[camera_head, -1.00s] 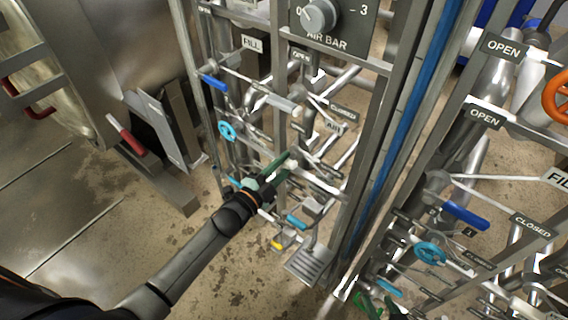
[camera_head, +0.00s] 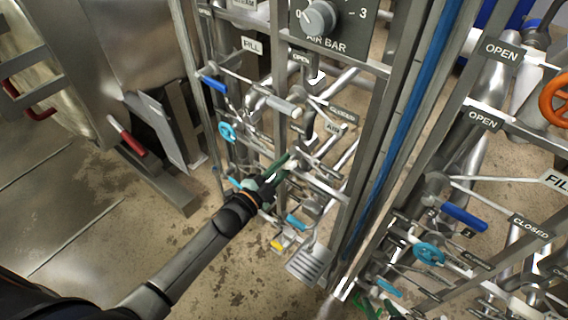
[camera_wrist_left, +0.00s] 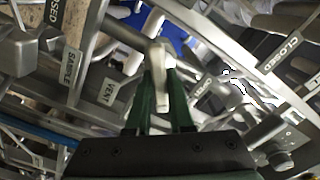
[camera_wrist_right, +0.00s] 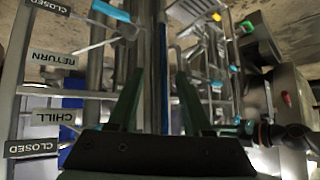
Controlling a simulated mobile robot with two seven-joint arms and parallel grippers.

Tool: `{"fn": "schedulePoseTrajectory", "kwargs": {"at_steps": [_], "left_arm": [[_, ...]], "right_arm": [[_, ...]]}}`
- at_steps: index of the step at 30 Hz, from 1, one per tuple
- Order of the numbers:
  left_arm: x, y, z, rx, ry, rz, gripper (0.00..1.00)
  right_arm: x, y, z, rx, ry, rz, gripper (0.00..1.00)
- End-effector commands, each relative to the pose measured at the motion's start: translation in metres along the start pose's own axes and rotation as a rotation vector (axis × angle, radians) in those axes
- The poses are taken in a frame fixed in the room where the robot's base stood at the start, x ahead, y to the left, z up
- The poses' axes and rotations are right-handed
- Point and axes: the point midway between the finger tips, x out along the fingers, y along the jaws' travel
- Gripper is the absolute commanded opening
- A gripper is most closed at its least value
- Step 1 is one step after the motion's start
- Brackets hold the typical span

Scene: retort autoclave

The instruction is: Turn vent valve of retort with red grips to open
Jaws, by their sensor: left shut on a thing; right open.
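My left gripper (camera_head: 279,169) reaches into the near valve rack from the left in the head view. In the left wrist view, its green fingers (camera_wrist_left: 164,100) are shut on a pale metal valve lever (camera_wrist_left: 160,62) that stands up between them. Red grips (camera_head: 127,142) show on the steel retort at the left of the head view. My right gripper (camera_wrist_right: 158,95) is open and empty in the right wrist view. Its green fingertips show at the head view's bottom edge (camera_head: 368,306).
Bare floor (camera_head: 190,250) lies at lower left.

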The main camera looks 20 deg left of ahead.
Motion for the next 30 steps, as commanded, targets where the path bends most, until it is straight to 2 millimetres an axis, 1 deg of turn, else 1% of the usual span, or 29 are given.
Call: {"fn": "schedulePoseTrajectory", "kwargs": {"at_steps": [13,21,30], "left_arm": [[0.000,-0.003,0.000,-0.389,-0.002,0.002,0.00],[0.000,-0.003,0.001,-0.636,-0.002,0.001,0.00],[-0.001,-0.003,0.002,-0.843,-0.003,0.001,0.00]], "right_arm": [[-0.012,0.012,-0.010,0.001,0.010,0.030,0.50],[-0.017,0.013,-0.006,0.006,0.004,0.035,0.50],[-0.020,0.013,-0.005,0.010,0.000,0.039,0.50]]}}
